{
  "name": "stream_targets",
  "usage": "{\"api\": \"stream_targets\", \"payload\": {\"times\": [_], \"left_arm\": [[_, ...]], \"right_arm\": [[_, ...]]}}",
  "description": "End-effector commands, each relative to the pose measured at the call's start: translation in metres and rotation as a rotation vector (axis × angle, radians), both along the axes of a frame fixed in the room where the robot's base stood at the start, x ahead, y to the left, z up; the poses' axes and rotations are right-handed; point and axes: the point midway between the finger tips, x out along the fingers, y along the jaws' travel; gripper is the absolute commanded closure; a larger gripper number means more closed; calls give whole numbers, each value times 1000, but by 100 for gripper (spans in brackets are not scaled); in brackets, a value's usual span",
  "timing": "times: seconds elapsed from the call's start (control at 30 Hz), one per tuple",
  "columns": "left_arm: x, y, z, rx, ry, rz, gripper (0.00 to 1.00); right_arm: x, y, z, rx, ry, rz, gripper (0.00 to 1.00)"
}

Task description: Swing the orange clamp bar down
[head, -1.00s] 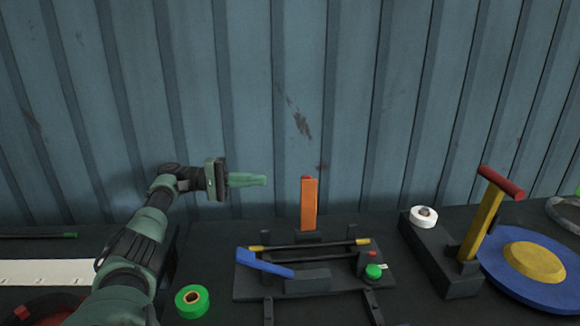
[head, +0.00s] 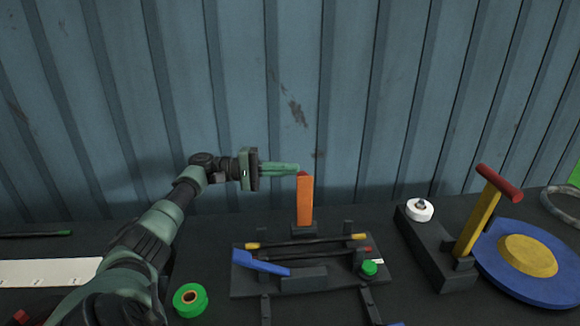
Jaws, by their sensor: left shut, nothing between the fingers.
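The orange clamp bar (head: 305,201) stands upright at the back of a dark fixture (head: 333,284) on the bench. In front of the bar, the fixture carries two dark rods with yellow and red ends, a blue lever (head: 261,262) and a green knob (head: 369,268). My right gripper is not in view.
A green tape roll (head: 176,301) lies left of the fixture. To the right are a dark block (head: 440,262) with a white roll (head: 420,210), a yellow lever with a red handle (head: 478,222), and a blue disc (head: 510,283). A corrugated wall stands close behind.

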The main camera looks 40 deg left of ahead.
Motion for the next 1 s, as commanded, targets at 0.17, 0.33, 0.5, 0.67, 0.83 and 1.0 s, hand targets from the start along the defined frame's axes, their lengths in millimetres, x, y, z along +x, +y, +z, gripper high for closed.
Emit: {"api": "stream_targets", "payload": {"times": [0.17, 0.33, 0.5, 0.67, 0.83, 1.0], "left_arm": [[-9, -13, 3, 1, 3, -2, 100], [-13, -20, 3, 0, 1, -2, 100], [-14, -22, 3, -1, -1, 0, 100], [-14, -21, 3, -1, -1, 0, 100], [-14, -22, 3, 2, -2, -1, 100], [-17, -25, 5, 26, -22, -1, 100]], "right_arm": [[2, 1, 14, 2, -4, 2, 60], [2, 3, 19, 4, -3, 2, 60], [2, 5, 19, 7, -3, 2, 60], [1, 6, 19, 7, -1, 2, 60], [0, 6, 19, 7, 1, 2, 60], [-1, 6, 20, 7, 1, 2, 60]]}}
